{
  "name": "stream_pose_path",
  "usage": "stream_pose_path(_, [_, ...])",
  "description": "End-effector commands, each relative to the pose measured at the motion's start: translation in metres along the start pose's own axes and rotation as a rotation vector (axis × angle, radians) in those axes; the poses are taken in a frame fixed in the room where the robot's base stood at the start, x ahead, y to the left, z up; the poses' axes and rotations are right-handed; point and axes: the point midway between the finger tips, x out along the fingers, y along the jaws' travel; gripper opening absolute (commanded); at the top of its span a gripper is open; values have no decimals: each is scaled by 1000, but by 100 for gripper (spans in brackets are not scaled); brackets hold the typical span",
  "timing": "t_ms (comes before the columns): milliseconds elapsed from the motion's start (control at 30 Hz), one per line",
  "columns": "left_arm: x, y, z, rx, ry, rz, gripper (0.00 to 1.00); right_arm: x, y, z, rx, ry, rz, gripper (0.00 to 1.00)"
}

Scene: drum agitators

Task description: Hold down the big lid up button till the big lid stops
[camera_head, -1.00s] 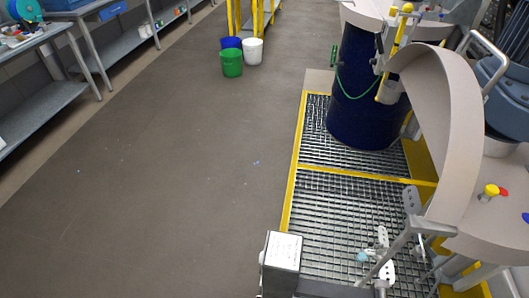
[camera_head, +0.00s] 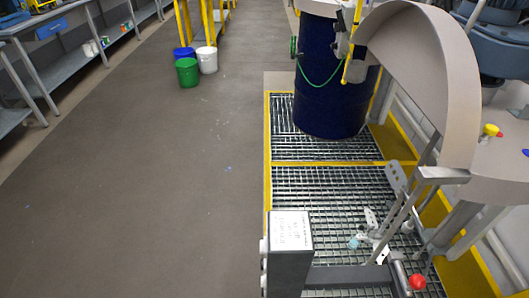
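A beige curved cover (camera_head: 462,85), which may be the big lid, stands on edge at the right on grey metal supports. I cannot tell whether it is moving by itself. A dark box (camera_head: 292,272) with a white labelled top (camera_head: 291,231) stands at the bottom centre. Small light knobs show on its left side, but I cannot read the label or identify the big lid up button. A red knob (camera_head: 418,282) sits at the bottom right near a grey cylinder. Neither of my grippers shows in the head view.
A dark blue drum (camera_head: 330,85) stands on the yellow-edged metal grating (camera_head: 330,190). Yellow and red knobs (camera_head: 490,130) sit on a beige surface at right. Green (camera_head: 187,73), white (camera_head: 207,60) and blue buckets stand at the back left. The floor (camera_head: 130,200) at left is clear.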

Motion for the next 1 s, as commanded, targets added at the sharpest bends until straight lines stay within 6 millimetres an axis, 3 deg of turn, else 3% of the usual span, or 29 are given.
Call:
stream_pose_path(67, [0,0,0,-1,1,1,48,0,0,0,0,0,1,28])
stream_pose_path(500, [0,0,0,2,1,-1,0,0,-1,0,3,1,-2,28])
stream_pose_path(1000, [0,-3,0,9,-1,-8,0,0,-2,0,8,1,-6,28])
